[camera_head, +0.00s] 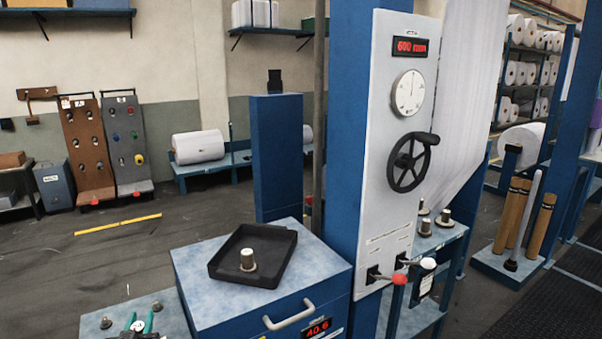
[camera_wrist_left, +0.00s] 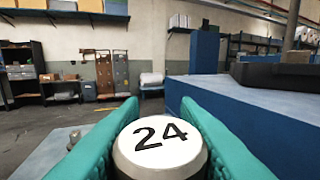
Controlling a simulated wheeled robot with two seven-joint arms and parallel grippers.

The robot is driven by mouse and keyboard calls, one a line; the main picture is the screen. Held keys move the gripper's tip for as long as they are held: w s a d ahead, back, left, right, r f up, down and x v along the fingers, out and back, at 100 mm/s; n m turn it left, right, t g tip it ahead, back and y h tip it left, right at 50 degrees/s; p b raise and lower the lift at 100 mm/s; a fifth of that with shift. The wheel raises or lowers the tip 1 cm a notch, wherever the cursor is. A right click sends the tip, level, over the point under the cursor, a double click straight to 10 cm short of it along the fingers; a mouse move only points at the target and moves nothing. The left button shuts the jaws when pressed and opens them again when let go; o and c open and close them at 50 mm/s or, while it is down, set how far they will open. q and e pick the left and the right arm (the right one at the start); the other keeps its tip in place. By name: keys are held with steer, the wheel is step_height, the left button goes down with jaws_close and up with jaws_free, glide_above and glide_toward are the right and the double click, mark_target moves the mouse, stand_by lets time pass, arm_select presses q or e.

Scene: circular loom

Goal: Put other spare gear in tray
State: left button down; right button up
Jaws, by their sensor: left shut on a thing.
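My left gripper (camera_head: 138,326) shows at the bottom left of the head view, with teal fingers. It is shut on a spare gear (camera_wrist_left: 160,145), a pale cylindrical piece whose top reads "24". The black tray (camera_head: 270,240) lies on the blue cabinet, to the right of and beyond my left gripper. One gear (camera_head: 248,260) stands upright in the tray. The tray's dark side also shows in the left wrist view (camera_wrist_left: 280,75). My right gripper is not in view.
The blue cabinet (camera_head: 195,258) has a handle and a red display. A low blue surface (camera_head: 95,325) with a small knob lies to its left. The loom's panel (camera_head: 385,90) with a handwheel rises right of the tray. Several gears (camera_head: 445,218) stand on a stand beyond.

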arm_select(q)
steer(key=shift+m+h, duration=0.4)
steer(key=shift+h, duration=0.3)
steer(key=s+d, duration=0.1)
steer(key=s+d+f, duration=0.1)
steer(key=d, duration=0.1)
steer(key=s+d+f, duration=0.1)
steer(key=shift+s+d, duration=0.1)
steer(key=shift+d, duration=0.25)
steer(key=s+d+r+m+h, duration=0.1)
steer(key=s+d+r, duration=0.2)
steer(key=s+d, duration=0.3)
steer(key=s+d+r+h, duration=0.1)
steer(key=s+d+r, duration=0.2)
steer(key=s+d, duration=0.4)
steer(key=s, duration=0.7)
steer(key=shift+r+m+h, duration=0.15)
steer(key=shift+m+h, duration=0.15)
steer(key=shift+m, duration=0.1)
